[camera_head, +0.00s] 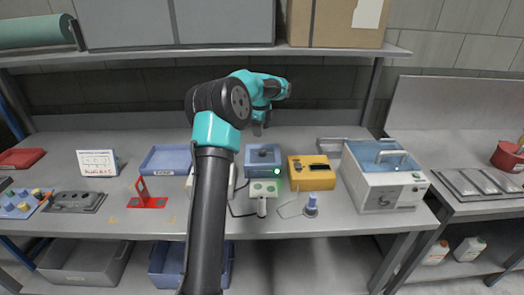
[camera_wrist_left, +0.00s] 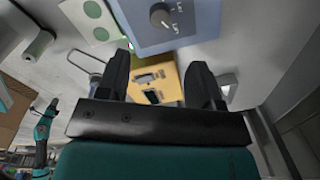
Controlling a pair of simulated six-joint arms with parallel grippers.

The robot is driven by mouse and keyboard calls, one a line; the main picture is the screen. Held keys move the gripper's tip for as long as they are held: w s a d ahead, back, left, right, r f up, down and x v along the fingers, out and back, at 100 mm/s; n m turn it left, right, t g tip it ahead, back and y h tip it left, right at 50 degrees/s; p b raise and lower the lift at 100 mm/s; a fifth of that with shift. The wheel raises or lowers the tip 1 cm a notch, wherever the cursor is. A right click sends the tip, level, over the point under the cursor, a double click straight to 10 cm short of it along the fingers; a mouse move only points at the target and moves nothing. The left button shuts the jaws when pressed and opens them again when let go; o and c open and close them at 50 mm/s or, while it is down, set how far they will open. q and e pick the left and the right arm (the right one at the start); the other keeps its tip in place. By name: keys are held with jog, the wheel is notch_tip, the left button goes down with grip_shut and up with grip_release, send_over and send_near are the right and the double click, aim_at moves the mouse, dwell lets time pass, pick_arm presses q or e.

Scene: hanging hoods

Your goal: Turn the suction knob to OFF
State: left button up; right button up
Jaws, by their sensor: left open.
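The blue-grey box (camera_head: 263,158) stands on the bench in the head view. Its black knob (camera_wrist_left: 163,15) shows at the top of the left wrist view, with printed marks around it too blurred to read. My left gripper (camera_head: 259,126) is open and empty, above and behind the box. In the left wrist view its fingers (camera_wrist_left: 158,82) are spread, with the knob beyond their tips and not touched. A teal arm with a dark end (camera_wrist_left: 45,118) shows at the left of that view; it seems to be my right arm, its jaws too small to make out.
A yellow box (camera_head: 311,174) stands right of the blue box. A blue tray (camera_head: 166,161) lies left, and a white bath unit (camera_head: 382,181) stands right. A shelf (camera_head: 150,56) runs above the bench.

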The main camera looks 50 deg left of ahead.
aim_at(262, 151)
pick_arm(q)
jog(key=f, duration=1.1)
jog(key=shift+w+a, duration=0.1)
jog(key=shift+w, duration=0.15)
jog(key=shift+c, duration=0.2)
jog(key=c, duration=0.9)
